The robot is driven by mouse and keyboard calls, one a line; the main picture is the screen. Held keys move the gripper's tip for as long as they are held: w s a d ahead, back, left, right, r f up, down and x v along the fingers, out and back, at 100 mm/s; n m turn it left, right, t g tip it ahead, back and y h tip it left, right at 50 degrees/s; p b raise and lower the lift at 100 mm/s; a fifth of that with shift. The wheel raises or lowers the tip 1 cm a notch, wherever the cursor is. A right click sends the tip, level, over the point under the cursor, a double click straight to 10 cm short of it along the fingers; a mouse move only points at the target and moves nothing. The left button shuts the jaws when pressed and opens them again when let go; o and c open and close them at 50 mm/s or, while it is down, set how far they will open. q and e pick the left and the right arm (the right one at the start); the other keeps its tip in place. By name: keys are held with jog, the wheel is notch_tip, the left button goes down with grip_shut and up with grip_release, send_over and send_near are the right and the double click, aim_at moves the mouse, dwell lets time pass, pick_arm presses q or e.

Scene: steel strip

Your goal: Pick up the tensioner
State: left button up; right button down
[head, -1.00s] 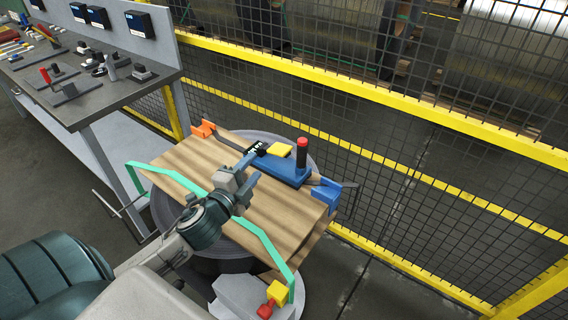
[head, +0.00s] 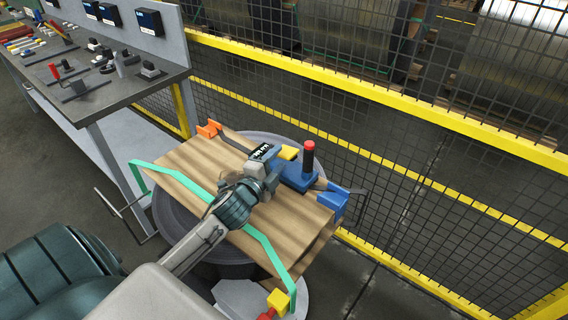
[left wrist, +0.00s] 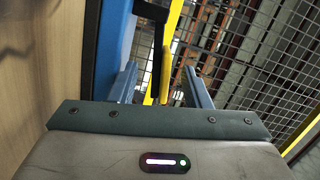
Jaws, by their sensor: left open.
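The tensioner (head: 298,177) has a blue body, a black handle with a red top and a yellow part. It lies on top of the wooden board (head: 185,158), along its far side. My left gripper (head: 271,172) is open at the near left part of the tensioner. In the left wrist view, the blue body of the tensioner (left wrist: 113,40) is beside the left finger. Its yellow part (left wrist: 166,72) shows between the two fingers of my gripper (left wrist: 162,88). I cannot tell whether the fingers touch it. My right gripper is out of view.
An orange clip (head: 208,130) and a blue clip (head: 334,204) sit at the board's far corners. A green strap (head: 240,222) crosses the near side. A yellow-framed mesh fence (head: 400,160) stands close behind. A workbench (head: 95,98) with tools is at the left.

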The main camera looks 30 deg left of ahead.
aim_at(284, 151)
pick_arm(q)
jog(key=w+p, duration=0.1)
jog(key=w, duration=0.2)
jog(key=shift+w+r, duration=0.1)
jog(key=shift+w, duration=0.4)
grip_shut()
dwell(0.9)
